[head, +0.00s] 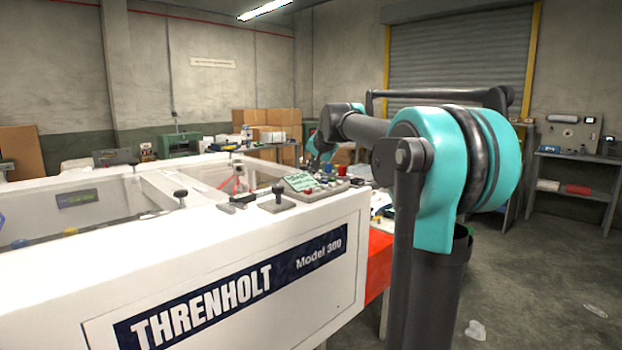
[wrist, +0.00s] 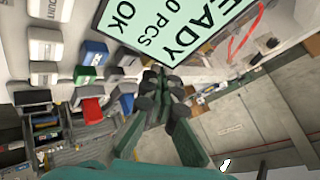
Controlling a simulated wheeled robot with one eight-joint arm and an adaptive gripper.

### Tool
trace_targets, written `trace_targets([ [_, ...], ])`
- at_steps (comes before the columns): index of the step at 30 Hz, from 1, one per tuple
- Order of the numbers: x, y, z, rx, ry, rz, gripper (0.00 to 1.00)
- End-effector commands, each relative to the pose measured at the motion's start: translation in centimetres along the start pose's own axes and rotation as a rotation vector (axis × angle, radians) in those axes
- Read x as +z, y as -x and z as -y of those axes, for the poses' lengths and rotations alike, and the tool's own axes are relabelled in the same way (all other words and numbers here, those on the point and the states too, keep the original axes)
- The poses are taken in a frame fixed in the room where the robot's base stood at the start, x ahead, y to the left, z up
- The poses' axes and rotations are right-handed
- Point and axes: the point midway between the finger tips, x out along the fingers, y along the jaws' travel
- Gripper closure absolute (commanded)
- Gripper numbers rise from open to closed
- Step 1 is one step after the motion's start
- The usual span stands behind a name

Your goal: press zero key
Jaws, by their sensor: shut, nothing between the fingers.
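My gripper (wrist: 162,84) is shut and empty in the wrist view, its dark fingers together below a pale green display (wrist: 172,28) reading "READY", "0 PCS" and "OK". To the display's left are several raised keys: white ones, a blue key (wrist: 91,52), a green key (wrist: 82,76) and a red key (wrist: 91,106). One white key (wrist: 47,10) shows part of the word "COUNT". I cannot tell which is the zero key. In the head view the key panel (head: 318,193) sits on the machine's near right corner.
The white machine (head: 200,255), marked "THRENHOLT Model 300", fills the left foreground. Black knobs (head: 278,192) stand up beside the panel. Cardboard boxes (head: 270,122) and benches line the back wall.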

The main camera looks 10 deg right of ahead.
Motion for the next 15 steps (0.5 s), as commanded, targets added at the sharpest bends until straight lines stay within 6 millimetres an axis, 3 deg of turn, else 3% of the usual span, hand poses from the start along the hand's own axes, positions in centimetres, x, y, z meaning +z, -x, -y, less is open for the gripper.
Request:
trace_targets([
  [15, -0.62, 0.84, 0.62, 0.0, 0.0, 0.0, 1.0],
])
